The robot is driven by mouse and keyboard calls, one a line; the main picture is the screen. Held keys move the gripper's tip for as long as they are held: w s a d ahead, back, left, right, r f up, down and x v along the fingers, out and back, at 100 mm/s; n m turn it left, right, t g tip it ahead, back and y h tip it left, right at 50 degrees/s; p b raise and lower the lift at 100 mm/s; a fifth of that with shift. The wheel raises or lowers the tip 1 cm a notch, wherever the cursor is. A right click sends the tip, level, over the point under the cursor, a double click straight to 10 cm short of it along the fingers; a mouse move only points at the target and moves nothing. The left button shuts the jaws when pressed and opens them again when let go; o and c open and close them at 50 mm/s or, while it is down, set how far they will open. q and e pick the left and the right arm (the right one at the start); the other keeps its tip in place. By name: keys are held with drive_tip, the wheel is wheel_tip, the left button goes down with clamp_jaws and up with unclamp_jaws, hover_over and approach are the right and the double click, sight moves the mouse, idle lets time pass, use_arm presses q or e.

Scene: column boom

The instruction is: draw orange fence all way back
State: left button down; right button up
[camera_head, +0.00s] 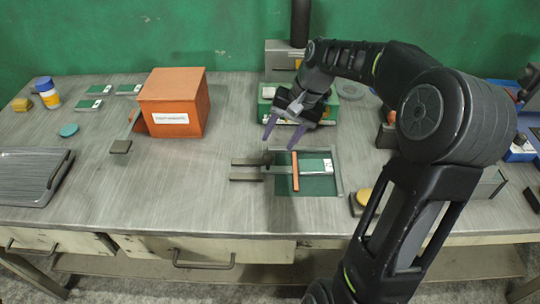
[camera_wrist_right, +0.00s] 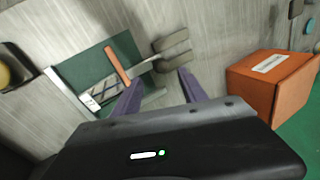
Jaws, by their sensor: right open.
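The orange fence (camera_head: 295,171) is a thin bar across a green bed with a grey rim (camera_head: 340,172). A grey rod runs left from it, with a dark knob (camera_head: 267,158) near two dark grey guide blocks (camera_head: 246,177). The fence also shows in the right wrist view (camera_wrist_right: 118,63). A green and white card (camera_head: 316,166) lies on the bed, right of the fence. My right gripper (camera_head: 283,133) is open, its purple fingers empty, above and behind the knob and bed. My left gripper is not in view.
An orange box (camera_head: 174,102) with a white label stands left on the grey bench (camera_head: 215,200). A green machine (camera_head: 280,101) stands behind the bed. A grey tray (camera_head: 35,177) lies far left. The bench between the box and guide blocks is clear.

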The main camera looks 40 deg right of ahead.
sight(270, 155)
drive_tip(key=shift+p+x, duration=0.45)
drive_tip(key=shift+x, duration=3.45)
drive_tip(key=shift+c, duration=0.2)
clamp_jaws()
